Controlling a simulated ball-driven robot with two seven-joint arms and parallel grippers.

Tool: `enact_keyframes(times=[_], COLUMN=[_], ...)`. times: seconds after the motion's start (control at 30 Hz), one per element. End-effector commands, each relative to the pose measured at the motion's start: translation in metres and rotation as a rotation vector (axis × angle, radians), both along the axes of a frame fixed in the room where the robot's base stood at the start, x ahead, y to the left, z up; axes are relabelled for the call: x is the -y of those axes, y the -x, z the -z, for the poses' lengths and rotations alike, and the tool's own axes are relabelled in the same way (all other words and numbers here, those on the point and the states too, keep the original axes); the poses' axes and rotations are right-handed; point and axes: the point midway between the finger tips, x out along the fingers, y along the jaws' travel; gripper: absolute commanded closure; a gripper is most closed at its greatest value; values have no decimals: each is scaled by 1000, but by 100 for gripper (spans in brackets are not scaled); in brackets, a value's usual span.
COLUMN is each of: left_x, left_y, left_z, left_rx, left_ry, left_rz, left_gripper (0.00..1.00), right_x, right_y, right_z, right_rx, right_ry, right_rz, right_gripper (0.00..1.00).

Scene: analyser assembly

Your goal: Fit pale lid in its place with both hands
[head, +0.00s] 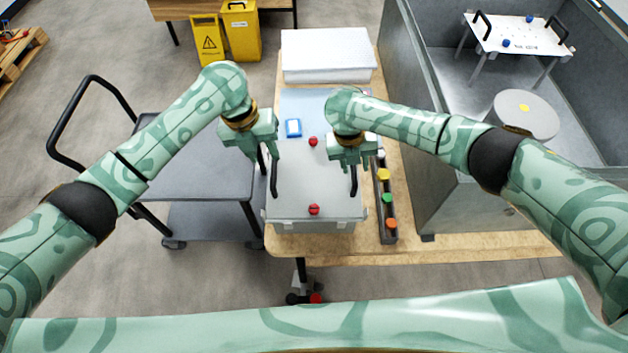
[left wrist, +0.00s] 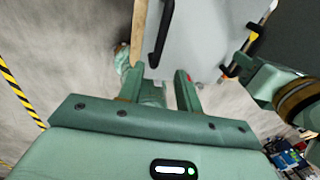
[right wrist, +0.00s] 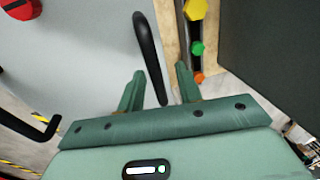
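The pale lid (head: 320,188) is a light grey panel with a black handle on each long side and red knobs on top. It lies over a pale box at the table's front; whether it is fully seated I cannot tell. My left gripper (head: 268,156) is open above the left handle (head: 273,180); in the left wrist view this handle (left wrist: 160,35) lies ahead of the spread fingers. My right gripper (head: 353,165) is open at the right handle (head: 353,183); in the right wrist view the handle (right wrist: 148,50) runs between the fingers, apparently not clamped.
A dark strip (head: 379,190) with coloured knobs lies close right of the lid. A white box (head: 328,55) stands at the table's back. A blue object (head: 293,128) lies behind the front red knob's area. A grey cart (head: 190,165) is left; a high-walled grey bay (head: 440,130) is right.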

Motion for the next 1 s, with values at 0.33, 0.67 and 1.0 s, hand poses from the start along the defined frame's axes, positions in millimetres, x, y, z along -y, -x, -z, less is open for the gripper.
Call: enact_keyframes(times=[0.33, 0.67, 1.0], left_x=[-9, -9, -9], left_y=[2, 2, 2], left_z=[-43, -44, -43], left_rx=[3, 2, 2], left_ry=[-1, -1, -1], left_rz=[-1, 0, 0], left_gripper=[65, 65, 65], right_x=[-1, -14, -23], right_y=[-1, -4, -6], right_z=[-4, -71, -115], right_rx=[0, 2, -1], right_ry=[-1, -2, 0], right_rz=[2, 0, 0], right_gripper=[65, 65, 65])
